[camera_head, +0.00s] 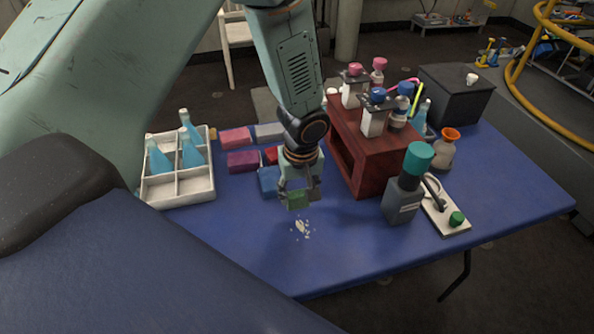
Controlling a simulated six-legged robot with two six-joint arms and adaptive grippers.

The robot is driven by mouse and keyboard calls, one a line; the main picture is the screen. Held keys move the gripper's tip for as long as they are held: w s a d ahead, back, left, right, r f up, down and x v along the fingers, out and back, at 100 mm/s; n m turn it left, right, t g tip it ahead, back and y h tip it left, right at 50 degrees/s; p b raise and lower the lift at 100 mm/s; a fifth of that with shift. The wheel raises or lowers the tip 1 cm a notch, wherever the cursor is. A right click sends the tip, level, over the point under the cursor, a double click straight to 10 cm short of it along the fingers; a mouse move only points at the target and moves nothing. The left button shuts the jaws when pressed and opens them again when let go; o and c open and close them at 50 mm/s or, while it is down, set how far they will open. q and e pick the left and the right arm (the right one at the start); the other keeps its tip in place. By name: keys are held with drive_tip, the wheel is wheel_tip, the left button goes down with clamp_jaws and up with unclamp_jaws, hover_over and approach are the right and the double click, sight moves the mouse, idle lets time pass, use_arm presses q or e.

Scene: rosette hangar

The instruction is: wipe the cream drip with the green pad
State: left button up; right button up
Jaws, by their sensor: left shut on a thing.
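My left gripper (300,193) comes down from above at the middle of the blue table. It is shut on a green pad (297,201), which shows as a small green block between the fingertips. The cream drip (301,228) is a scatter of pale spots on the table, just in front of the gripper and pad. The pad looks close above the table behind the drip; I cannot tell whether it touches the surface. My right gripper is not in view.
A white divided crate (178,193) with blue bottles stands left. Pink, purple and blue pads (235,138) lie behind the gripper. A dark red wooden stand (371,158) with bottles and a grey teal-capped bottle (402,198) stand right. The table front (310,265) is clear.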

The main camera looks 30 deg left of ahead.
use_arm(q)
drive_tip(key=shift+w+a+r+p, duration=0.15)
drive_tip(key=shift+w+r+p, duration=0.1)
drive_tip(key=shift+r+p, duration=0.55)
drive_tip(key=shift+s+r+p, duration=0.1)
drive_tip(key=shift+r+p, duration=0.45)
drive_tip(key=shift+r, duration=0.35)
drive_tip(key=shift+s+r+p, duration=0.15)
drive_tip(key=shift+r+p, duration=0.2)
drive_tip(key=shift+r, duration=0.1)
drive_tip(key=shift+w+f, duration=0.25)
drive_tip(key=shift+s+r, duration=0.1)
drive_tip(key=shift+r, duration=0.1)
